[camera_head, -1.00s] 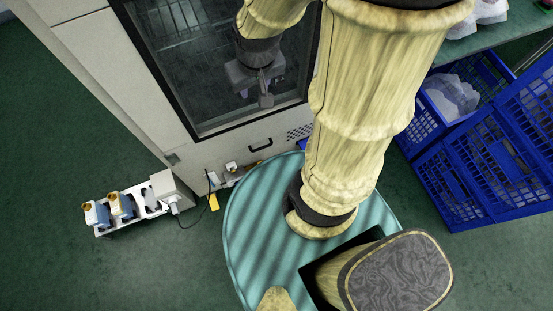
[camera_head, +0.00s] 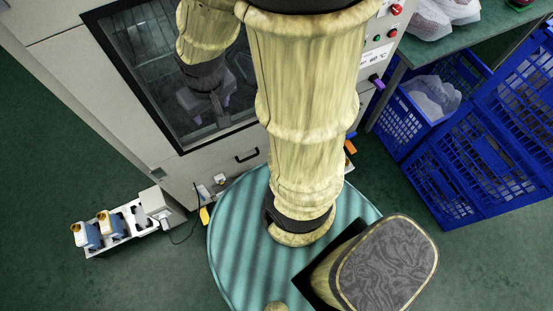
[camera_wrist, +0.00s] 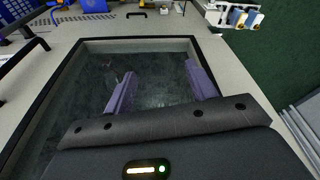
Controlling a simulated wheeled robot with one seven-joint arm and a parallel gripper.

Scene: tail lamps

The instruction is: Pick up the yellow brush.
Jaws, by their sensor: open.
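A small yellow thing (camera_head: 204,215), perhaps the yellow brush, is by the foot of the grey machine in the head view, left of my round base. It is too small to make out its shape. A tiny yellow spot (camera_wrist: 142,4) at the top of the wrist view may be the same thing. My gripper (camera_head: 222,112) is in front of the machine's dark window, well above and apart from the yellow thing. In the wrist view its two purple fingers (camera_wrist: 161,88) stand wide apart with nothing between them.
The grey machine (camera_head: 185,160) with its dark window (camera_head: 150,65) stands close ahead. A white rack (camera_head: 122,238) with blue-and-white bottles is at left. Blue crates (camera_head: 440,190) and a green table (camera_head: 440,55) are at right. An orange thing (camera_head: 350,147) shows beside my arm. Green floor at lower left is clear.

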